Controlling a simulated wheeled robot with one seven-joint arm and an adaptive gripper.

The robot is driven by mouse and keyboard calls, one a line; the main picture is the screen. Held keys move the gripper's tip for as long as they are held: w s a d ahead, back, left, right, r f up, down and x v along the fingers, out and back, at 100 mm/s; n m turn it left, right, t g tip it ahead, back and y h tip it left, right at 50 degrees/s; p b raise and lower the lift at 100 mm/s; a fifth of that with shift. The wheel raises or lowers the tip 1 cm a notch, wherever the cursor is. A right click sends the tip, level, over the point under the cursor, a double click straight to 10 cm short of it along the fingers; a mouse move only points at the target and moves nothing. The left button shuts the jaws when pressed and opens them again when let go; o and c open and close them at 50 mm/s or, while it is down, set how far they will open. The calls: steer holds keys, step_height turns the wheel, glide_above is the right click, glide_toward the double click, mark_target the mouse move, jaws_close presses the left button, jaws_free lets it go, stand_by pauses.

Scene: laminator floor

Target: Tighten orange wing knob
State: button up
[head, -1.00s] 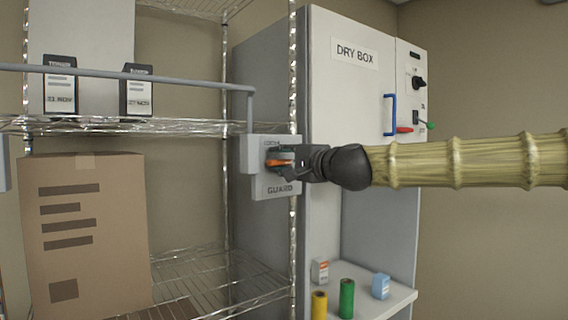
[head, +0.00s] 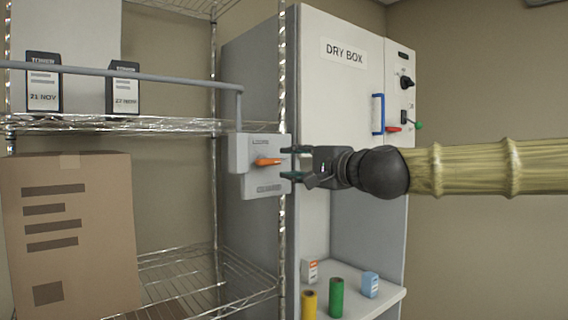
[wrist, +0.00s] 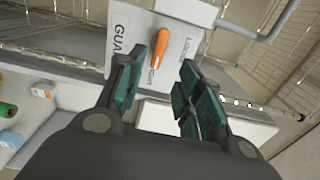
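The orange wing knob (head: 267,162) is on a light grey plate marked GUARD (head: 258,180), at the end of a grey bar by the shelf post. In the head view the knob lies nearly level. In the wrist view the knob (wrist: 155,57) lies just past the fingertips, lined up roughly between them, with part of a printed word beside it. My gripper (head: 291,163) is to the right of the knob, its teal-padded fingers apart and empty. In the wrist view my gripper (wrist: 172,75) is also open, and the fingers do not grip the knob.
The white dry box (head: 343,90) stands behind my gripper, with a blue handle (head: 378,114) and switches. Below, a small shelf (head: 375,302) carries yellow and green rolls and small boxes. A cardboard box (head: 70,235) and dark cartons stand on the wire rack at left.

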steer(key=shift+v, duration=1.4)
